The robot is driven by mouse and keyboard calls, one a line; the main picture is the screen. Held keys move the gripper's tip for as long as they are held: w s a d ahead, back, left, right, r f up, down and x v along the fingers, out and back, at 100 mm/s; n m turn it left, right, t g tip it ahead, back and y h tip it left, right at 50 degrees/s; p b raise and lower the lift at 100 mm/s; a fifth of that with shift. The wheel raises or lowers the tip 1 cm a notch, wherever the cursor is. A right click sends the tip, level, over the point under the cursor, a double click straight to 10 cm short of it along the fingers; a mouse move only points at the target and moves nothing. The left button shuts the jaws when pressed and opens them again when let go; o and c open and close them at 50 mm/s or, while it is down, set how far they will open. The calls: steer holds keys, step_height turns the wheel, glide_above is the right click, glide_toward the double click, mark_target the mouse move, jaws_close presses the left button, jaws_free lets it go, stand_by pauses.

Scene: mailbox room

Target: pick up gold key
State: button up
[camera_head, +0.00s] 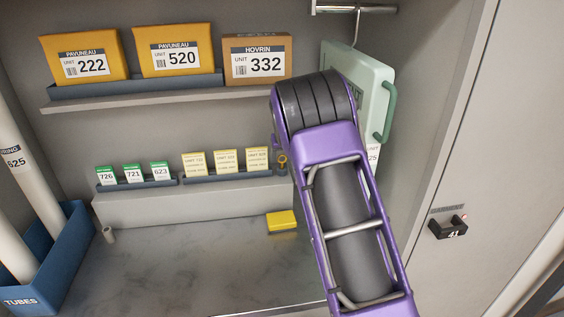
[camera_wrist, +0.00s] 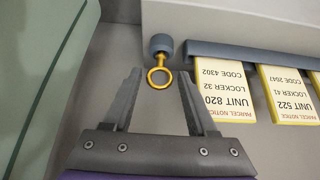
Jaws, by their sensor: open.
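The gold key (camera_wrist: 159,77) shows as a gold ring on a short stem, held in a small dark round holder (camera_wrist: 161,44) at the edge of a white ledge. My gripper (camera_wrist: 160,92) is open in the wrist view, with its two grey fingers pointing at the key. The ring appears between the fingertips, with gaps on both sides and no contact visible. In the head view the gold key (camera_head: 282,161) shows just left of my purple arm, which hides most of my gripper.
Yellow parcel notices (camera_head: 225,161) stand in a blue rack close to the key. A green case (camera_head: 372,88) hangs right of my arm. A yellow block (camera_head: 281,221) lies on the counter below. A shelf with boxes (camera_head: 257,60) is above.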

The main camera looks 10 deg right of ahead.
steer(key=shift+x, duration=0.95)
jaws_close()
